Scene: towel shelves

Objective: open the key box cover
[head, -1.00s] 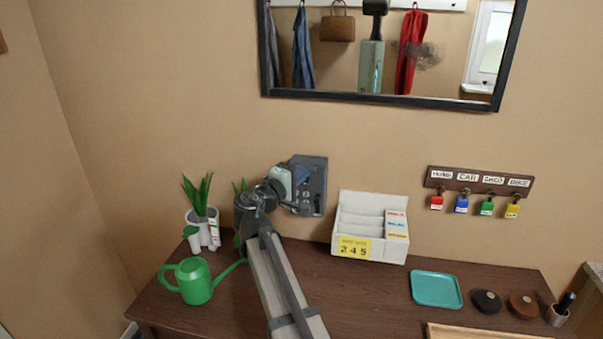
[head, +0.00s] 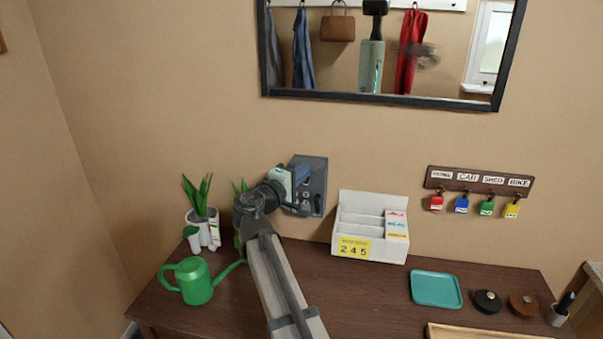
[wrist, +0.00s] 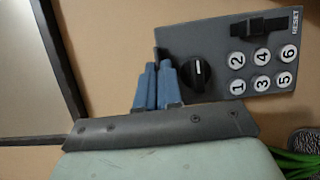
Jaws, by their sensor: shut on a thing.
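The grey key box (head: 318,183) is on the wall above the desk. In the wrist view its front (wrist: 222,92) shows at an angle, with a black knob (wrist: 187,73), several white numbered buttons and a black slider (wrist: 264,24) marked RESET. A small dark tab (wrist: 157,54) stands at the box's left edge in that view. My gripper (wrist: 158,64) has its blue fingers close together at this tab, shut on it, beside the knob. In the head view my gripper (head: 301,176) is at the box and hides part of its front. The cover looks closed.
A white letter holder (head: 345,225) stands right of the box. Potted plants and a green watering can (head: 196,281) stand left. A key rack (head: 480,181) and a mirror (head: 380,98) are on the wall. A teal tray (head: 436,289) lies on the desk.

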